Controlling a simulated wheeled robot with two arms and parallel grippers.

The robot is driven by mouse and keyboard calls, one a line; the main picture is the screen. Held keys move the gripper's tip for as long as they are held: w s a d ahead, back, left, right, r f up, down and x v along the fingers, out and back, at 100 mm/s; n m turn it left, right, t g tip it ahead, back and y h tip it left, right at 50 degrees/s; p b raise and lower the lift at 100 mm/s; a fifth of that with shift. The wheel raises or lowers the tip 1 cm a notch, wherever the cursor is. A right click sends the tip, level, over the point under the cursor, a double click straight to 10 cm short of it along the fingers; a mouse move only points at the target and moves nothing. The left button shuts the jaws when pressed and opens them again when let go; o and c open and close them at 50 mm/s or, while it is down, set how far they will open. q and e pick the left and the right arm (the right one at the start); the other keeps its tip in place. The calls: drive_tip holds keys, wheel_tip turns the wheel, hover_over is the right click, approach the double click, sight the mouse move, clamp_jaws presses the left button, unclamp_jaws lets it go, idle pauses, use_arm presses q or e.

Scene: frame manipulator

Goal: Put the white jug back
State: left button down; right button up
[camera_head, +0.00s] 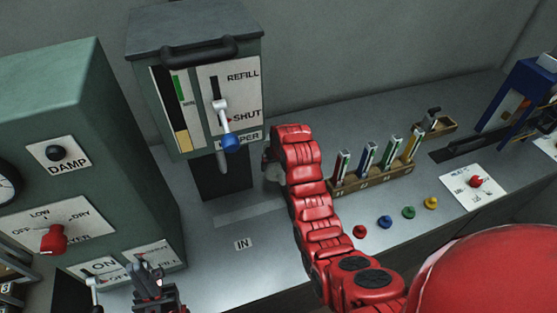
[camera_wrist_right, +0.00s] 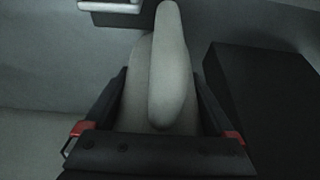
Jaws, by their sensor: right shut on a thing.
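The white jug (camera_wrist_right: 167,60) fills the middle of the right wrist view, its pale handle towards the camera. My right gripper (camera_wrist_right: 160,100) is shut on it, with a dark finger on each side. In the head view a small pale part of the jug (camera_head: 273,173) shows left of my red right arm, which hides the rest and most of the gripper. It is on or just above the counter, right of the hopper's dark base; I cannot tell which. My left gripper (camera_head: 149,279) is low at the left, before the green machine; its jaws are unclear.
The hopper (camera_head: 190,90) with a blue-knobbed lever stands behind. The green machine (camera_head: 60,130) is at the left. A wooden rack (camera_head: 372,188) of coloured vials and several coloured knobs lie right of my arm. Counter around the IN label (camera_head: 243,244) is clear.

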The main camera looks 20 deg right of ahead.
drive_tip(key=w+d, duration=0.1)
drive_tip(key=w+b, duration=0.1)
drive_tip(key=w, duration=0.1)
drive_tip(key=w+d+b, duration=0.1)
drive_tip(key=w, duration=0.1)
drive_tip(key=shift+w+d+f, duration=0.2)
drive_tip(key=shift+d+f, duration=0.05)
drive_tip(key=shift+d, duration=0.05)
wheel_tip(320, 180, down, 3)
drive_tip(key=shift+f, duration=0.25)
drive_tip(key=shift+f, duration=0.1)
